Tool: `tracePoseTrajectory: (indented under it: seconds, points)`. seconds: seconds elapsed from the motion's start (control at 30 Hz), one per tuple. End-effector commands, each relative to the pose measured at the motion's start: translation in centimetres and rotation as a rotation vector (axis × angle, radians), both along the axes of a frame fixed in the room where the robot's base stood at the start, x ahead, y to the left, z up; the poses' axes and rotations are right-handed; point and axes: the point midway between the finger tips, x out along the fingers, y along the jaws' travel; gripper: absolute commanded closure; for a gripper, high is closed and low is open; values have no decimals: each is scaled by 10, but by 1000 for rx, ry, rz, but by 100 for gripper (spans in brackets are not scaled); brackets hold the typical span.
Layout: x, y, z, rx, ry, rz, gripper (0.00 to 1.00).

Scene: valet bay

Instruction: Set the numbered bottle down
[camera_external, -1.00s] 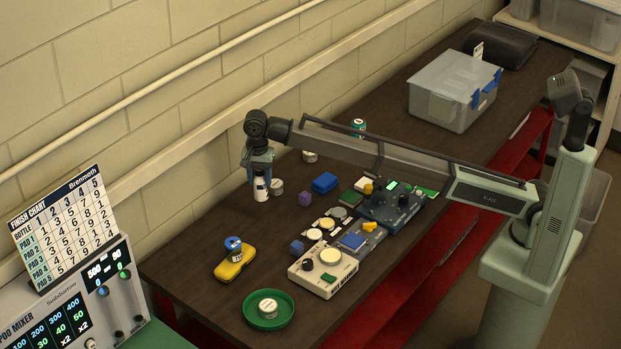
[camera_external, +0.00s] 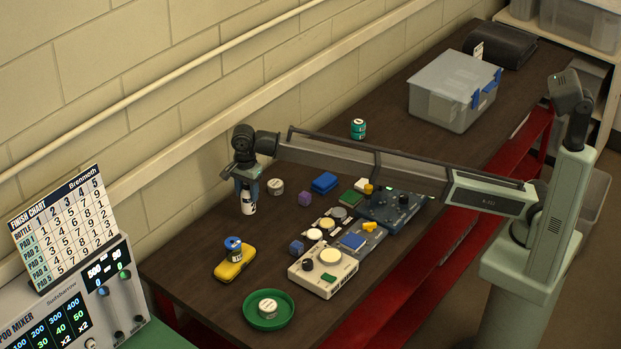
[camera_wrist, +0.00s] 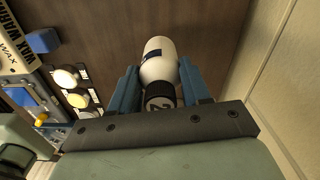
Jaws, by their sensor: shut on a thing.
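The numbered bottle is white with a dark band and a black cap marked with what looks like a 2. In the external view the bottle (camera_external: 248,205) hangs upright below my gripper (camera_external: 247,184), near the wall side of the bench. In the wrist view the bottle (camera_wrist: 158,62) sits between the two blue fingers of my gripper (camera_wrist: 160,85), which is shut on it. Its cap (camera_wrist: 160,97) is nearest the wrist. I cannot tell whether its base touches the bench.
A grey-lidded tin (camera_external: 275,186) stands just right of the bottle. Purple (camera_external: 305,199) and blue blocks and several devices (camera_external: 322,270) lie to the right. The wall is close behind.

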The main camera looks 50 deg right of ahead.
Motion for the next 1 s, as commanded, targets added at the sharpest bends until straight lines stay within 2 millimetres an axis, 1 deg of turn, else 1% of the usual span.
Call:
tracePoseTrajectory:
  seconds: [0.03,0.27,0.4,0.5,0.9,0.93,1.0]
  points:
    - [-1,-1,-8,0,1,0,88]
    - [0,0,-25,0,1,1,88]
    - [-1,0,-43,-1,1,1,88]
    - [0,0,-51,0,1,1,88]
    - [0,0,-55,0,0,1,88]
    - [0,0,-55,0,0,1,52]
    - [0,0,-55,0,0,1,45]
